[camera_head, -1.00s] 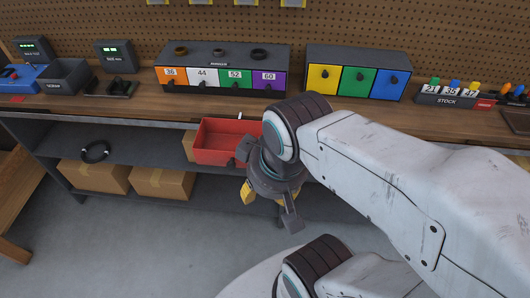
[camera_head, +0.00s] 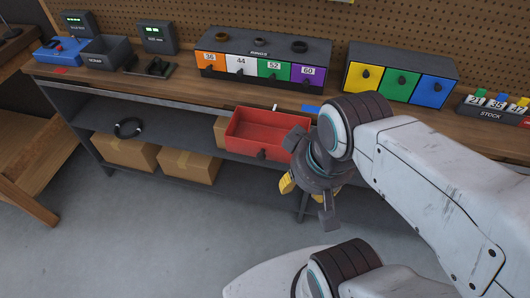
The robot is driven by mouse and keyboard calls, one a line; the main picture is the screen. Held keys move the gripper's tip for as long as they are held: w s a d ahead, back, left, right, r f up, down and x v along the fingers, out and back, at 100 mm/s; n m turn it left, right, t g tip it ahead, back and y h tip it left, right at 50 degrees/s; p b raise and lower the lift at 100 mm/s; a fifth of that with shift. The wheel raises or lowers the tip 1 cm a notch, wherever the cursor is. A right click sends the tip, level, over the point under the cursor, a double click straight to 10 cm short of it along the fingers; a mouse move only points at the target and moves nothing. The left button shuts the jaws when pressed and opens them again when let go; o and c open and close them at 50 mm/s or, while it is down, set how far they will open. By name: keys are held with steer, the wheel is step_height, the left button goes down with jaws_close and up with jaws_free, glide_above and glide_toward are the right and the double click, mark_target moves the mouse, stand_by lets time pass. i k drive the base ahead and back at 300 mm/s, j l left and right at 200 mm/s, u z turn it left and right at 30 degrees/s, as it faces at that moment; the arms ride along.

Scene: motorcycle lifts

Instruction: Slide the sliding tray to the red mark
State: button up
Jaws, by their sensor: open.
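A red open-topped tray (camera_head: 262,139) with a dark knob (camera_head: 262,154) on its front juts out at the bench's front edge, near the middle of the view. It looks empty. My gripper (camera_head: 308,203) hangs to the right of the tray and lower in the picture, pointing down with yellow-tipped fingers apart. It holds nothing that I can see, and it appears apart from the knob. My arm hides the tray's right end and the bench behind it. A small red patch (camera_head: 61,71) lies on the bench at the far left; I cannot tell whether it is the red mark.
On the wooden bench stand a numbered drawer unit (camera_head: 262,48), a yellow, green and blue drawer unit (camera_head: 403,58), a stock rack (camera_head: 490,115) and a dark bin (camera_head: 103,57). Cardboard boxes (camera_head: 189,167) sit below. The grey floor (camera_head: 150,240) in front is clear.

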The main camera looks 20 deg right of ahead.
mark_target(259, 134)
steer(key=j+u, duration=0.45)
steer(key=i+j+u, duration=0.1)
steer(key=j+u, duration=0.3)
steer(key=j, duration=0.25)
steer(key=i+j+u, duration=0.15)
steer(key=j+u, duration=0.3)
steer(key=i+j, duration=0.05)
steer(key=j, duration=0.05)
